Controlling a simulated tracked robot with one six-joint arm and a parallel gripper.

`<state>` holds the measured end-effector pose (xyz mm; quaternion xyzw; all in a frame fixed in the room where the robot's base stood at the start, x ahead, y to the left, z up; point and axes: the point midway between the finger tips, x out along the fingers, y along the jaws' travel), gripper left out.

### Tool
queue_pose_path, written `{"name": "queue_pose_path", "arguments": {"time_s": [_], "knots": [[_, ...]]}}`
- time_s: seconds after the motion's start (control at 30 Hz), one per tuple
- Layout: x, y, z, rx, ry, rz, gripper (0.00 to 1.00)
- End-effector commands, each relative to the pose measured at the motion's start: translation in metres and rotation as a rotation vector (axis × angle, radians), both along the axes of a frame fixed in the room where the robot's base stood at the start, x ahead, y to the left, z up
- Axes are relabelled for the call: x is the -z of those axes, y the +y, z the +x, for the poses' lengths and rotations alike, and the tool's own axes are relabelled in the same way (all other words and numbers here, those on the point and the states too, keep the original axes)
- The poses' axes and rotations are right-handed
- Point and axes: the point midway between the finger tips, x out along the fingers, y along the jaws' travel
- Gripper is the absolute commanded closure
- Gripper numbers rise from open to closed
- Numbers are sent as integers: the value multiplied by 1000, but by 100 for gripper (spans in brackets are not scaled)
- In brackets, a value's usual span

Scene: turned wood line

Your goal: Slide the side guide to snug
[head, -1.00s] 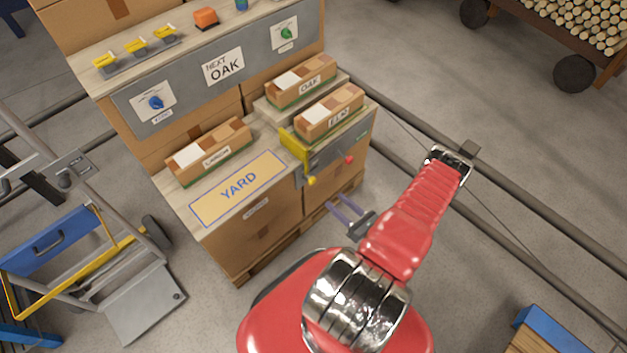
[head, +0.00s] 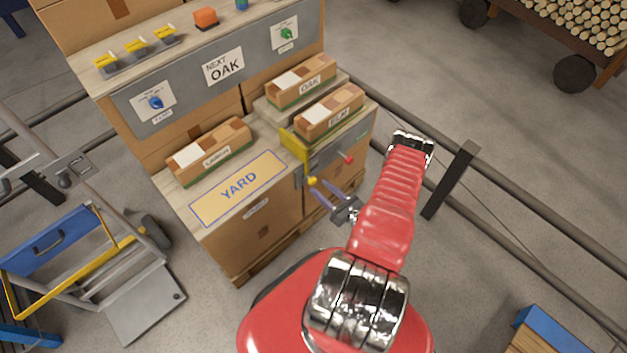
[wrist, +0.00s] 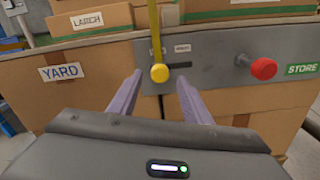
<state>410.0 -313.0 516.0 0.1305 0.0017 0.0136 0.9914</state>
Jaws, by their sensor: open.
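The yellow side guide (head: 294,144) stands at the bench's right front edge, beside the ELM box (head: 330,113). Its yellow knob (head: 312,181) hangs below it on the grey front panel; in the wrist view the knob (wrist: 159,72) sits by a dark slot. My gripper (head: 321,190) is open and empty, its purple fingers pointing at the panel. In the wrist view the fingers (wrist: 155,98) lie left and right of the knob in the picture, apart from it. A red knob (wrist: 263,69) is to the right, also seen in the head view (head: 347,158).
The OAK box (head: 301,83) lies behind the ELM box, and the LARCH box (head: 209,151) lies to the left behind the YARD sign (head: 238,189). A hand truck (head: 140,300) stands at left.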

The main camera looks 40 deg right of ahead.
Motion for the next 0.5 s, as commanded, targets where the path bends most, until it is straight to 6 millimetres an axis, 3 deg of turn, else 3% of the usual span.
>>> {"name": "queue_pose_path", "arguments": {"time_s": [0.5], "knots": [[0,2,54,-2,0,0,56]]}}
